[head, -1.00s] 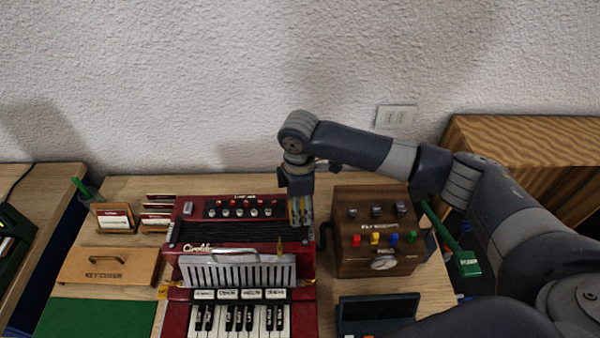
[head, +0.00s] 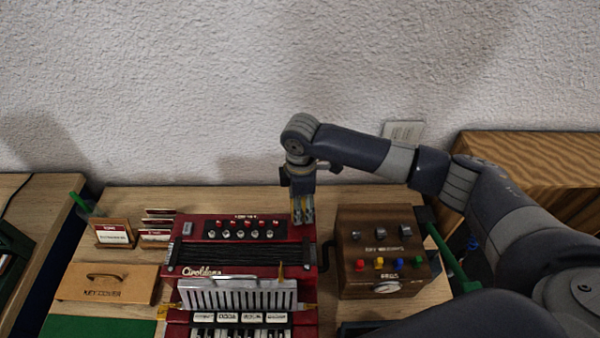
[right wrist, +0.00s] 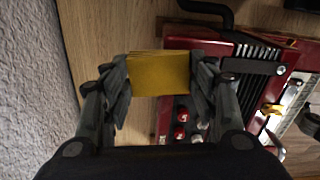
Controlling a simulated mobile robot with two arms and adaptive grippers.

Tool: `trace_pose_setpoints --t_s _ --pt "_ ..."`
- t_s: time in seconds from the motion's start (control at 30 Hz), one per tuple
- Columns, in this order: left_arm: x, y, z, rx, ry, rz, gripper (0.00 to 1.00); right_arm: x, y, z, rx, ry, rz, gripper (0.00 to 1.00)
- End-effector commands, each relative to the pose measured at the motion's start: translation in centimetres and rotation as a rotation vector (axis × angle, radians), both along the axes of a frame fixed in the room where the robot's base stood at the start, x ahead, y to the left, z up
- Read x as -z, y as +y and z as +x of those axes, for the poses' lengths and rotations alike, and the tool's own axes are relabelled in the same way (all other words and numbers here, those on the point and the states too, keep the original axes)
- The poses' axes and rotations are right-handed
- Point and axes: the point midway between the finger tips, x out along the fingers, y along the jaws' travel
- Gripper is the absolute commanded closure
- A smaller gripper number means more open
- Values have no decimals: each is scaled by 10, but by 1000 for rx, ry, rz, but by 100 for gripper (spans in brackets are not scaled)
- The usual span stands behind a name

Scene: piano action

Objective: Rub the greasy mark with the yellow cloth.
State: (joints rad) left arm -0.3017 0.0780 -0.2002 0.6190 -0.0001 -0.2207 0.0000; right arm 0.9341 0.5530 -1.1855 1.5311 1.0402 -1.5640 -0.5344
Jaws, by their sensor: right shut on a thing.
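My right gripper (head: 303,214) is shut on the yellow cloth (right wrist: 160,74). In the right wrist view the cloth is a flat, folded yellow block between the two fingers (right wrist: 163,85). In the head view the gripper points down at the back right corner of the red keyboard instrument (head: 245,228). I cannot tell whether the cloth touches anything. I cannot make out the greasy mark in either view. My left gripper is not in view.
A wooden box with coloured knobs (head: 381,252) stands just right of the instrument. A key cover (head: 108,284) and small card holders (head: 114,233) are at the left. Bare tabletop (head: 225,198) runs behind the instrument, before the wall.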

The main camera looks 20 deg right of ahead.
Motion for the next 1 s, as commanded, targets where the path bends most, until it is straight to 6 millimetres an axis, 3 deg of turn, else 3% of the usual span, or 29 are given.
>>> trace_pose_setpoints --t_s 0.1,0.57,0.8,1.0 --pt "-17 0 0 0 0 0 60 -25 0 0 2 -1 0 65" --pt "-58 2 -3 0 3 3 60 -61 -1 1 9 0 0 65" --pt "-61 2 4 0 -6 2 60 -77 -1 6 13 -1 0 65" --pt "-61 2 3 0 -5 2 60 -80 -1 7 14 -1 1 65"
